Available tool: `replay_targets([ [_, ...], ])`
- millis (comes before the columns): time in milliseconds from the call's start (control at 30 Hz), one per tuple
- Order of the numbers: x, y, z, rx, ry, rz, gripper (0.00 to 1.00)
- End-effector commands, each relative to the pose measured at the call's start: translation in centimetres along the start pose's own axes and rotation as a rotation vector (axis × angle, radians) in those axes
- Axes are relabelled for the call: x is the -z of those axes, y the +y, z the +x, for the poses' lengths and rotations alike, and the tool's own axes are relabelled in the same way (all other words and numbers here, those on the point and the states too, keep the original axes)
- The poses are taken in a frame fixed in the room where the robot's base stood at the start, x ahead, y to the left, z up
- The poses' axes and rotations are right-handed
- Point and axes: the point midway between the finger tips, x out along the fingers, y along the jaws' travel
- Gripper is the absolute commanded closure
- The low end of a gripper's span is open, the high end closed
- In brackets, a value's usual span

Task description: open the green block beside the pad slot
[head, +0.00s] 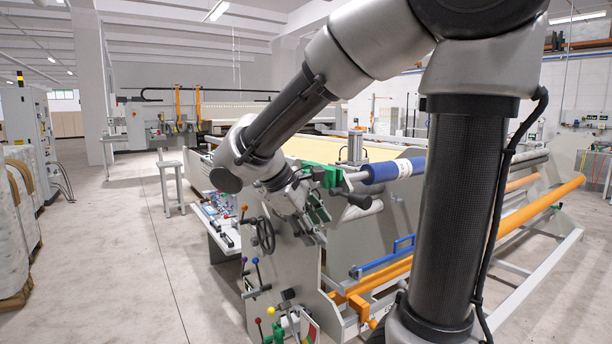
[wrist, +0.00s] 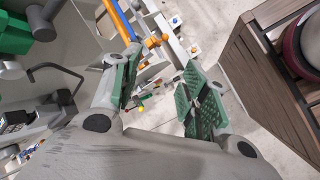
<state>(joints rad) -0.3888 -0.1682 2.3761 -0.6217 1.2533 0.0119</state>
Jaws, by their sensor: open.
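A green block (head: 322,174) sits at the top of the grey side panel, close to a blue roller end and a dark knob. A green block (wrist: 14,34) also shows at the left edge of the wrist view, partly cut off; I cannot tell for sure that it is the same one. My gripper (head: 312,222) hangs in front of the panel, below the block. In the wrist view my gripper (wrist: 163,62) is open, its green-padded fingers apart with nothing between them. It appears clear of the block. I cannot make out the pad slot.
The grey side panel (head: 285,262) carries a black handwheel (head: 262,236) and several ball-topped levers. An orange roller (head: 530,208) and a blue bar (head: 385,258) lie to the right. A slatted wooden box (wrist: 262,75) stands at right in the wrist view.

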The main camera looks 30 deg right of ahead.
Motion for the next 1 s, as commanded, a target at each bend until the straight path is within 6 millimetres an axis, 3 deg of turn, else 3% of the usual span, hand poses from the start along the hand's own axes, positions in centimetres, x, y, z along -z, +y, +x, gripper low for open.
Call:
replay_targets([
  [33,1.7,1.7,-1.0,-0.104,-0.065,-0.078,0.56],
  [167,4.5,6.6,-5.2,-0.393,-0.210,-0.195,0.56],
  [300,5.1,9.5,-8.7,-0.567,-0.290,-0.210,0.56],
  [367,4.9,10.1,-9.2,-0.597,-0.306,-0.206,0.56],
  [467,4.6,10.9,-8.8,-0.609,-0.314,-0.203,0.56],
  [800,3.4,14.0,-4.5,-0.605,-0.313,-0.203,0.56],
  [1000,3.1,14.7,-3.5,-0.606,-0.310,-0.204,0.56],
])
